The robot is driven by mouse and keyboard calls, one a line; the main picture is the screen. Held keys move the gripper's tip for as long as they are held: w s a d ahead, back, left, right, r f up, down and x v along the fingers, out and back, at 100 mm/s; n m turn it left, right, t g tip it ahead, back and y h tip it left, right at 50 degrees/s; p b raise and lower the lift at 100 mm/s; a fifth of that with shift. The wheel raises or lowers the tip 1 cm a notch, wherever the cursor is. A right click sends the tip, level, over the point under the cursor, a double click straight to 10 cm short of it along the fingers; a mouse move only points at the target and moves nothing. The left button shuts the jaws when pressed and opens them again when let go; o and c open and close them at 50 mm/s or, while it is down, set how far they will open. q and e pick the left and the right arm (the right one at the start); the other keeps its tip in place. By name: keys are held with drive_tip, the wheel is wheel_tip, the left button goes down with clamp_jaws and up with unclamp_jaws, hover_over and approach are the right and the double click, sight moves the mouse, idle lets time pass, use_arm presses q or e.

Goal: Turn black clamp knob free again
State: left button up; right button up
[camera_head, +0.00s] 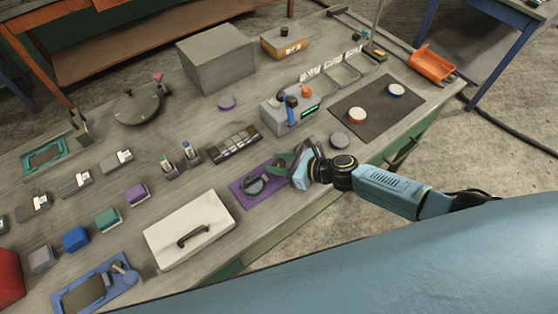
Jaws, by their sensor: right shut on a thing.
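My right gripper (287,170) reaches in from the right at the front edge of the workbench, over the purple mat (238,188). It is shut on a small dark part that looks like the black clamp knob; the jaws hide most of it. A dark round fixture (255,185) sits on the mat just left of the jaws. A dark green part shows beside the fingers. The knob's turn position cannot be made out. My left gripper is not in view.
A white panel with a black handle (188,222) lies left of the mat. A grey knob box (275,116) and a dark segmented tray (234,143) stand behind it. A grey disc (340,139) and a dark mat with two round pieces (375,117) lie to the right.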

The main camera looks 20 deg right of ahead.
drive_tip(key=shift+w+d+f+n+g+y+b, duration=0.1)
drive_tip(key=shift+f+n+g+y+b, duration=0.15)
drive_tip(key=shift+n+g, duration=0.3)
drive_tip(key=n+g+y+b, duration=0.1)
drive_tip(key=n+g+b, duration=0.3)
drive_tip(key=n+g+y+b, duration=0.2)
drive_tip(key=n+g+b, duration=0.1)
drive_tip(key=g+b, duration=0.1)
drive_tip(key=shift+n+b, duration=0.35)
drive_tip(key=shift+b, duration=0.45)
drive_tip(key=shift+r+n+g+b, duration=0.2)
drive_tip(key=shift+n+g+b, duration=0.8)
drive_tip(key=shift+g+b, duration=0.25)
drive_tip(key=shift+a+h, duration=0.2)
drive_tip(key=shift+h, duration=0.05)
drive_tip(key=o, duration=1)
drive_tip(key=shift+c, duration=0.2)
